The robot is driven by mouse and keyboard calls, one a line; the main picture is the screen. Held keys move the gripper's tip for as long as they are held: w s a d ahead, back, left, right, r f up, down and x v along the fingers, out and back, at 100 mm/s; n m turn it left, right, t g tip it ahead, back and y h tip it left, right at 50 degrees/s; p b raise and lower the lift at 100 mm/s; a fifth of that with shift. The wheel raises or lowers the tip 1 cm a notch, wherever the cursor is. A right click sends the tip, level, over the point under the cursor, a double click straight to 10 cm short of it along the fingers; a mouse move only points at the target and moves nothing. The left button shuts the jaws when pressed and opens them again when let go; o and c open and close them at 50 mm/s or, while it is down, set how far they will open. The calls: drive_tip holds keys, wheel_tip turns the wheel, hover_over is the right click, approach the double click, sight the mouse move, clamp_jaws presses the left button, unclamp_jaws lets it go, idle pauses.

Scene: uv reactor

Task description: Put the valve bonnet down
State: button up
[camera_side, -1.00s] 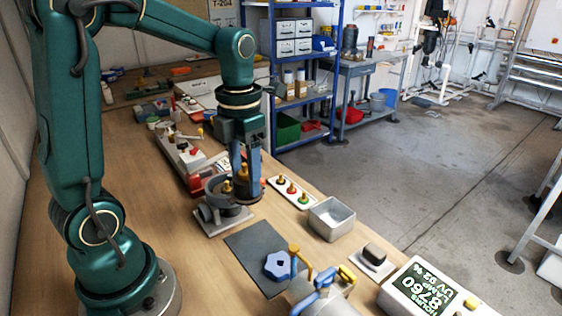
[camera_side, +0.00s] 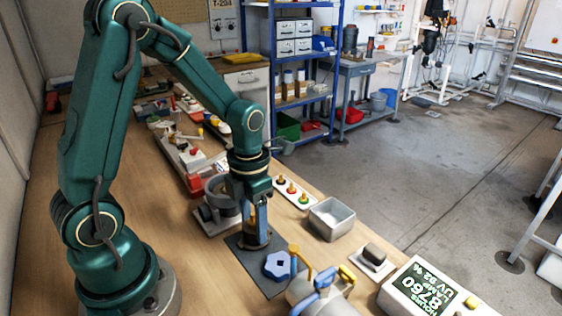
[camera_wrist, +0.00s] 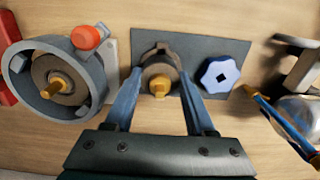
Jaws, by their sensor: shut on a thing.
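The valve bonnet (camera_wrist: 160,64), a round grey part with a dark centre and a brass stem, is between my fingers in the wrist view. My gripper (camera_wrist: 157,88) is shut on it. In the side view my gripper (camera_side: 255,228) is low over the far end of the dark mat (camera_side: 250,259). The bonnet is at or just above the mat; I cannot tell whether it touches. The mat also shows in the wrist view (camera_wrist: 208,48). The open grey valve body (camera_wrist: 97,76) stands left of the mat, with a brass-stemmed part (camera_wrist: 62,86) inside.
A blue handwheel (camera_wrist: 220,76) lies on the mat just right of my gripper. Beyond are a white strip with coloured knobs (camera_side: 292,192) and an empty metal bin (camera_side: 331,219). A metal vessel with coloured handles (camera_side: 320,288) stands at the near side.

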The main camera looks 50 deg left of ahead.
drive_tip(key=shift+f, duration=0.15)
drive_tip(key=o, duration=1.3)
drive_tip(key=shift+c, duration=0.2)
